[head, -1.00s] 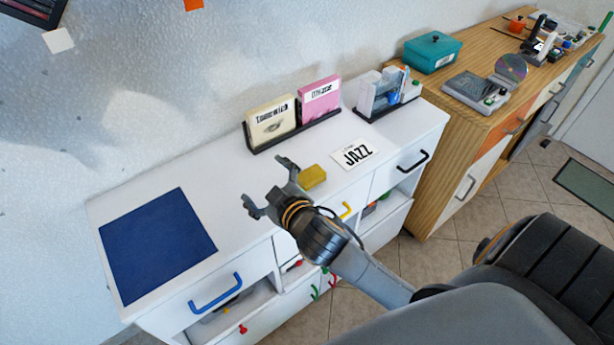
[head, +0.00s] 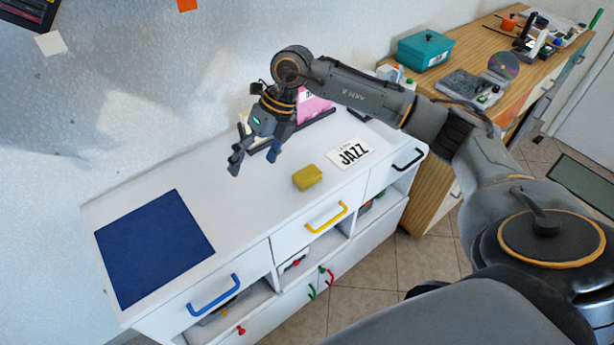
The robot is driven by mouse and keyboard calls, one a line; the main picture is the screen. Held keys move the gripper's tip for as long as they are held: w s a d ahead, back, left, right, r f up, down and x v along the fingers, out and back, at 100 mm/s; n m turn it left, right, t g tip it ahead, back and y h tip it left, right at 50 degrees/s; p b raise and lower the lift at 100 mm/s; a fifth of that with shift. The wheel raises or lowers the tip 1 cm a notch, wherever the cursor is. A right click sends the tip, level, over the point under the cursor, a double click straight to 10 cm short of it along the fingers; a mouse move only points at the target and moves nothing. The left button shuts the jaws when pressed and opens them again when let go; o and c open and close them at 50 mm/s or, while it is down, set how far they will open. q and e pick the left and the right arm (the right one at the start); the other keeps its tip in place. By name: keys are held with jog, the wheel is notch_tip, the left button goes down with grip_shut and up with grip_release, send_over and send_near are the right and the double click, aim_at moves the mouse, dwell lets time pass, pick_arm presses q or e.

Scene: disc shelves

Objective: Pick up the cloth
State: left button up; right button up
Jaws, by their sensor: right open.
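The yellow cloth (head: 307,177), a small folded block, lies on the white cabinet top (head: 240,195) near its front edge. It is left of the white JAZZ card (head: 350,153). My right gripper (head: 254,161) is open and empty. It points downward and shows up and to the left of the cloth, apart from it. My right arm comes over from the right and hides much of the disc racks behind. My left gripper is not in view.
A flat blue mat (head: 155,245) lies at the left end of the cabinet top. The pink disc case (head: 314,108) stands at the back, partly hidden. A wooden cabinet with a teal box (head: 424,50) stands to the right. Drawer handles stick out in front.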

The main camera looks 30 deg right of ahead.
jog(key=d+r+m+h, duration=0.25)
jog(key=d+h, duration=0.25)
jog(key=d, duration=0.8)
jog(key=p, duration=0.2)
send_over(307, 173)
jog(key=shift+n+g, duration=0.25)
jog(key=shift+g, duration=0.15)
jog(key=f, duration=0.8)
jog(key=shift+w+d, duration=0.1)
jog(key=shift+d, duration=0.2)
jog(key=shift+a+f, duration=0.2)
jog(key=shift+f, duration=0.35)
notch_tip(307, 173, down, 4)
jog(key=shift+a+r+p, duration=0.15)
jog(key=shift+p, duration=0.7)
jog(key=shift+f, duration=0.4)
jog(key=shift+c, duration=0.3)
jog(key=c, duration=1.1)
